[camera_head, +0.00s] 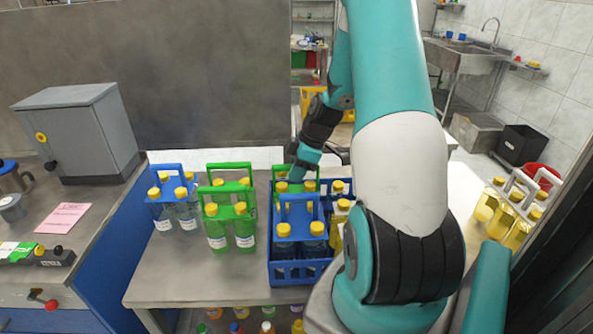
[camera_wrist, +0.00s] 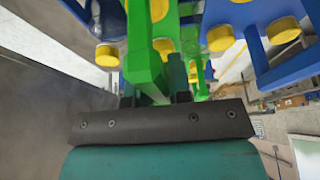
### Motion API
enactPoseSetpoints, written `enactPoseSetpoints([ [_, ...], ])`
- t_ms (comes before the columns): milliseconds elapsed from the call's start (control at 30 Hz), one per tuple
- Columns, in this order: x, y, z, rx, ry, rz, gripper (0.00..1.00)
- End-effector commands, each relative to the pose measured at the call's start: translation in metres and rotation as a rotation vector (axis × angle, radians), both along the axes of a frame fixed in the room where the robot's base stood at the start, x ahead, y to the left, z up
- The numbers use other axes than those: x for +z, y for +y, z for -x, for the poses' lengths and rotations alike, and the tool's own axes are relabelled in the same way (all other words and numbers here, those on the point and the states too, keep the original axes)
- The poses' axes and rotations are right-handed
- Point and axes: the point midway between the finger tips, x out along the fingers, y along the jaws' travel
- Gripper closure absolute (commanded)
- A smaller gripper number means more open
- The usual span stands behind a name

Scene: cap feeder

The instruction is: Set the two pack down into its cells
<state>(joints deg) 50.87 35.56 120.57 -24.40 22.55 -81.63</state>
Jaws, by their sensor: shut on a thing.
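My gripper (camera_wrist: 155,92) is shut on the green handle (camera_wrist: 148,60) of a two pack with yellow caps. In the head view this green two pack (camera_head: 308,186) is at the back left of the blue crate (camera_head: 297,272), behind a blue-handled pack (camera_head: 300,208). My gripper also shows in the head view (camera_head: 300,172), at the top of the green handle. The bottles below the green pack are hidden by the front pack and the crate. I cannot tell whether they rest on the crate floor or hang above it.
Bottles with yellow liquid (camera_head: 341,207) stand in the crate's right side, partly behind my arm. Left of the crate on the table (camera_head: 190,284) stand a green pack (camera_head: 231,205) and a blue pack (camera_head: 173,200). A grey box (camera_head: 80,130) stands further left.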

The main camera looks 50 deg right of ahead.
Motion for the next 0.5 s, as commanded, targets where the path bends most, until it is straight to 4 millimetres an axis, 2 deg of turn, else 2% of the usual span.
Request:
enactPoseSetpoints([
  [233, -0.005, -0.0002, -0.0004, 0.001, -0.002, 0.0, 1.0],
  [267, -0.004, -0.0002, -0.0003, 0.001, -0.002, 0.0, 0.74],
  [367, -0.0038, -0.0001, -0.0003, 0.001, -0.002, 0.0, 0.51],
  [500, -0.004, -0.0001, -0.0001, 0.0, -0.001, 0.001, 0.51],
])
